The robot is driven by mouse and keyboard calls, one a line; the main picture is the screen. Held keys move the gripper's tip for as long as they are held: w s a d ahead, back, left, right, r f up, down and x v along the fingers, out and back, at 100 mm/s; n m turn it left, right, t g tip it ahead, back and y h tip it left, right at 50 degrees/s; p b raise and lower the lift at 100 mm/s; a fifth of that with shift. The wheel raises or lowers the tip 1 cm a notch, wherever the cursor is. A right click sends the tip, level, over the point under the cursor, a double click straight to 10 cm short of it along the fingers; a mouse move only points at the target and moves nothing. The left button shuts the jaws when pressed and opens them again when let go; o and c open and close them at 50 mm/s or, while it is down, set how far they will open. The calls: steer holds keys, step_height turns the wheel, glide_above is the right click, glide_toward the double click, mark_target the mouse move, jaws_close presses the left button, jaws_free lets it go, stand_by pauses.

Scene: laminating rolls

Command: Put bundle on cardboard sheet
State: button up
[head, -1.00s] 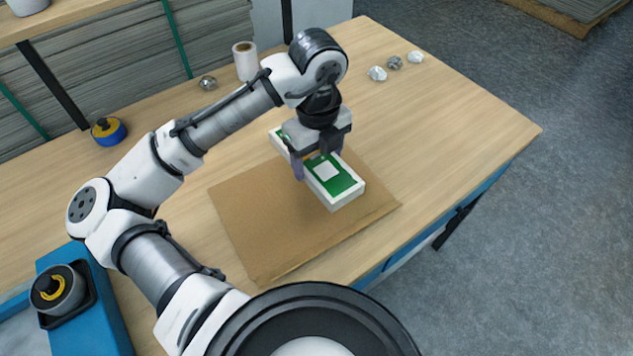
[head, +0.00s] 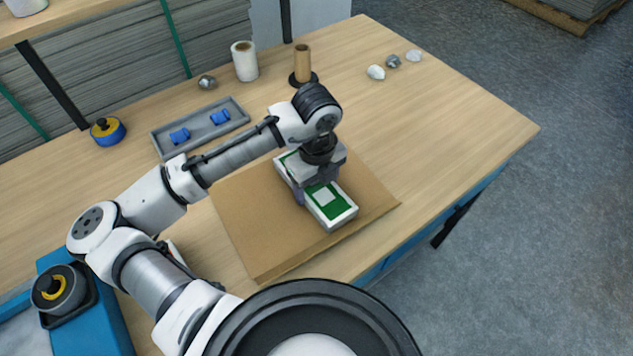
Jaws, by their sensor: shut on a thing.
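The bundle (head: 341,212), a long white block with a green top and a white label, is in the middle of the head view. It is over the brown cardboard sheet (head: 250,235), which lies flat on the table. The bundle appears to rest on the sheet, though its underside is hidden. My gripper (head: 318,194) points down over the bundle's middle and is shut on its sides. The gripper and wrist hide the middle part of the bundle.
A grey tray (head: 200,126) with blue pieces lies behind my arm. A white roll (head: 244,61), a brown core on a dark stand (head: 303,64) and a blue tape roll (head: 108,131) stand at the back. Crumpled balls (head: 376,72) lie at back right. The table's right part is clear.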

mark_target(316, 186)
steer(key=o, duration=1.2)
steer(key=shift+r, duration=0.1)
step_height(316, 186, up, 12)
